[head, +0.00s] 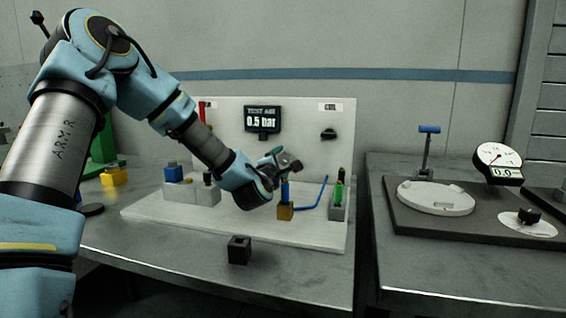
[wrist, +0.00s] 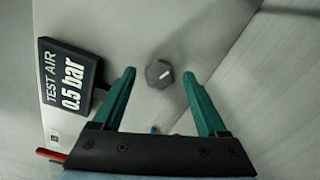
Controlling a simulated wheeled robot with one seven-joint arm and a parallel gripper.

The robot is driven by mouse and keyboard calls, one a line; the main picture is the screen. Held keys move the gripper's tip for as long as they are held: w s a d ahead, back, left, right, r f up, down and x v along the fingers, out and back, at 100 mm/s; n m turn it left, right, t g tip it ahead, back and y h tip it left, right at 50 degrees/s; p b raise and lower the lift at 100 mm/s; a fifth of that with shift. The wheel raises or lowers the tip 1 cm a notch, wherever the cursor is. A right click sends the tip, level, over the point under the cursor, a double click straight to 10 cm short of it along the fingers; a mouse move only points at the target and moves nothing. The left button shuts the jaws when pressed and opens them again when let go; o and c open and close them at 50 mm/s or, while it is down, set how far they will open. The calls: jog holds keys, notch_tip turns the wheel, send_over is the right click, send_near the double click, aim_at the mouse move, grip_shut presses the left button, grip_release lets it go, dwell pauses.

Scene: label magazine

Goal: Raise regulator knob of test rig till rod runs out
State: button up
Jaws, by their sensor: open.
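The test rig (head: 232,120) has a white upright panel and a white base on the bench. Its dark regulator knob (head: 328,134) is at the panel's upper right; in the wrist view the knob (wrist: 160,74) is faceted with a pale index mark. The display (head: 263,119) reads TEST AIR 0.5 bar. My gripper (head: 284,162) is open and empty, left of and below the knob in the head view. In the wrist view its green fingertips appear on either side of the knob, which looks apart from them. I cannot pick out the rod clearly.
A blue post on a yellow block (head: 285,212), a blue tube (head: 313,196) and a green part (head: 338,194) stand on the rig's base below my gripper. A dark block (head: 239,250) is in front.

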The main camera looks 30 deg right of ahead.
jog(key=b+v, duration=0.1)
jog(key=v, duration=0.8)
jog(key=shift+s+a, duration=0.15)
jog(key=shift+a, duration=0.05)
jog(key=shift+p, duration=0.3)
dwell(1.2)
